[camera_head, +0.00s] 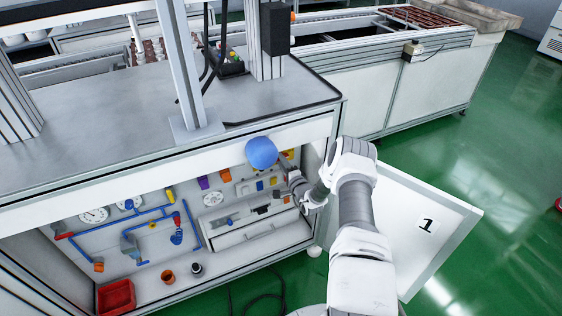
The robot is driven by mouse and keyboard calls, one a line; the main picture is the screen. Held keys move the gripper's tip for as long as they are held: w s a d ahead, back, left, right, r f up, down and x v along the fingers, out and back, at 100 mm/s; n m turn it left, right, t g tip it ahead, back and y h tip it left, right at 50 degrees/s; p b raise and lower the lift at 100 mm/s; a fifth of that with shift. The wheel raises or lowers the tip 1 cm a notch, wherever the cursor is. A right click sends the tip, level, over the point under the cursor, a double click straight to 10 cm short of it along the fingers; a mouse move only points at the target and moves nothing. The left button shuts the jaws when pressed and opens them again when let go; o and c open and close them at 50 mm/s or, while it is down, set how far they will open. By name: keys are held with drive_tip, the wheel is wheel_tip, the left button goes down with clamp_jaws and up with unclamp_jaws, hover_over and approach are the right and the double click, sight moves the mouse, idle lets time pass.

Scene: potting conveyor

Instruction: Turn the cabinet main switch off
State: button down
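The open cabinet (150,262) under the grey worktop fills the lower left, with its door marked 1 (445,243) swung out to the right. My gripper (288,178) reaches into the right part of the cabinet, close to the back panel's small coloured parts. Its fingers are small and partly hidden, so I cannot tell if they are open or touching anything. A yellow and orange part (287,155) shows just above the gripper. I cannot make out for certain which part is the main switch; my gripper and arm cover some of this area.
A blue ball (262,152) shows at the cabinet's upper edge, left of my gripper. Gauges (95,215), blue pipes and valves fill the left panel. A red bin (116,296) and small cups stand on the cabinet floor.

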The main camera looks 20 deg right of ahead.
drive_tip(key=shift+d, duration=0.15)
drive_tip(key=c, duration=0.8)
unclamp_jaws()
drive_tip(key=shift+s, duration=0.1)
drive_tip(key=s+p, duration=0.4)
drive_tip(key=s, duration=1.3)
drive_tip(key=shift+s+d, duration=0.15)
drive_tip(key=shift+d, duration=0.1)
drive_tip(key=shift+s, duration=0.1)
